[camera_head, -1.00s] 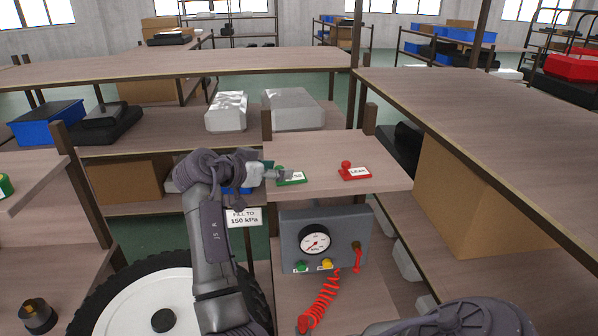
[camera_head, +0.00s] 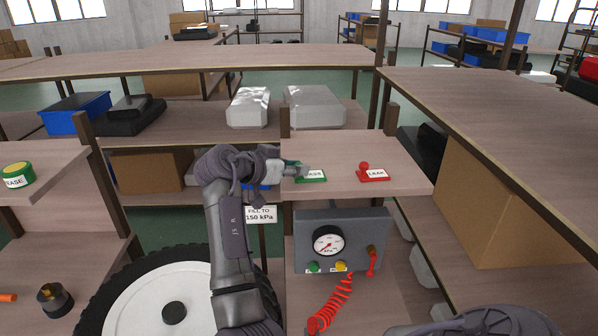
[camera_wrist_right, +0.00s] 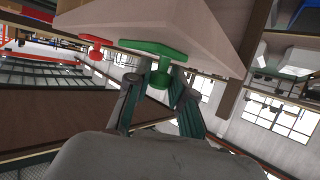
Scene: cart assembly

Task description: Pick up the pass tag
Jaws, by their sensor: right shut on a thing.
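The green pass tag (camera_head: 312,177), a flat plate with a white label, is at the left part of the small wooden shelf (camera_head: 345,150). My right gripper (camera_head: 294,167) reaches it from the left. In the right wrist view the pass tag (camera_wrist_right: 150,47) shows from its edge, with its green knob (camera_wrist_right: 160,80) between the fingers of my right gripper (camera_wrist_right: 160,72), which is shut on it. I cannot tell whether the plate still touches the shelf. My left gripper is not in view.
A red leak tag (camera_head: 374,174) stands to the right on the same shelf. Below are a grey gauge box (camera_head: 341,229) and a coiled red hose (camera_head: 331,303). A wheel (camera_head: 140,298) is at the lower left. A long wooden shelf (camera_head: 490,120) runs along the right.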

